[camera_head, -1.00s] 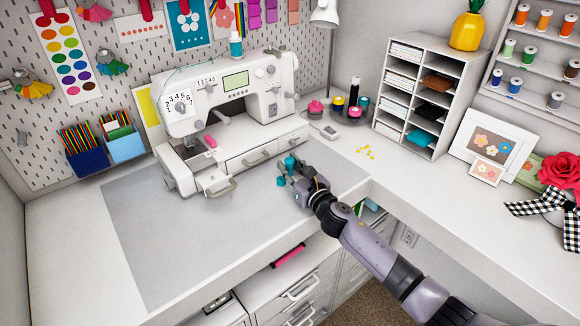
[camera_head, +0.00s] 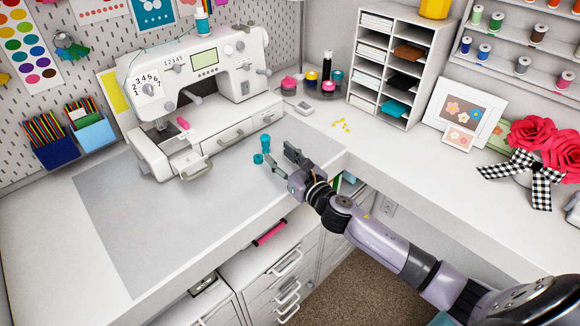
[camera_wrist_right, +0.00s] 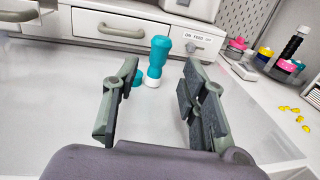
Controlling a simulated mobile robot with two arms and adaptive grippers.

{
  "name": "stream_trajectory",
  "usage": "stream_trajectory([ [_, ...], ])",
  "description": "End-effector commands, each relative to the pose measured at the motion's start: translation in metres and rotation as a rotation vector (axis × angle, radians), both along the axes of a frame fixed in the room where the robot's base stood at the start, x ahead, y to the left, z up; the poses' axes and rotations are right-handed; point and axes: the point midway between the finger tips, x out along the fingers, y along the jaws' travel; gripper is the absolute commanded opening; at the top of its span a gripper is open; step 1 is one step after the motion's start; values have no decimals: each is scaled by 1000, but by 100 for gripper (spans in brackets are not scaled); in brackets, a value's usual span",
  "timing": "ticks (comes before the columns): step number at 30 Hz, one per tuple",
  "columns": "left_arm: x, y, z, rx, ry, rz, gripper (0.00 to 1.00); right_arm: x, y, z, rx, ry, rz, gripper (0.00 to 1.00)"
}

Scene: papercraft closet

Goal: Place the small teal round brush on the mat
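The small teal round brush (camera_head: 265,143) stands upright on the grey mat (camera_head: 150,235), in front of the sewing machine. It also shows in the right wrist view (camera_wrist_right: 158,55), with a white lower end resting on the surface. A second, shorter teal piece (camera_head: 258,158) is beside it; in the wrist view it is partly hidden by the left finger. My right gripper (camera_head: 281,157) is open and empty, just to the right of the brush. In the wrist view the brush is beyond and between the spread fingers, apparently untouched. My left gripper is not in view.
The white sewing machine (camera_head: 195,75) with drawers stands behind the mat. Small jars (camera_head: 310,80) and yellow bits (camera_head: 341,125) lie to the right, near the paper shelf (camera_head: 400,60). The mat's left and front are clear. The desk's front edge has drawers below.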

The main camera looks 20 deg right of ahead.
Motion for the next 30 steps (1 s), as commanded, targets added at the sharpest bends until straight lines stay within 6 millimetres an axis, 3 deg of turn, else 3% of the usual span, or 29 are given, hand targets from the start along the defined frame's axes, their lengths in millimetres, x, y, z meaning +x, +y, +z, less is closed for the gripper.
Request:
stream_trajectory([
  [3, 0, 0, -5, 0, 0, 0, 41, -22, -4, -2, -2, 2, 2, 40],
  [9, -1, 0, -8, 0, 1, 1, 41, -41, -7, -1, 0, 1, 1, 40],
  [30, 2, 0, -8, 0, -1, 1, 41, -43, -8, 0, 1, 0, 1, 40],
])
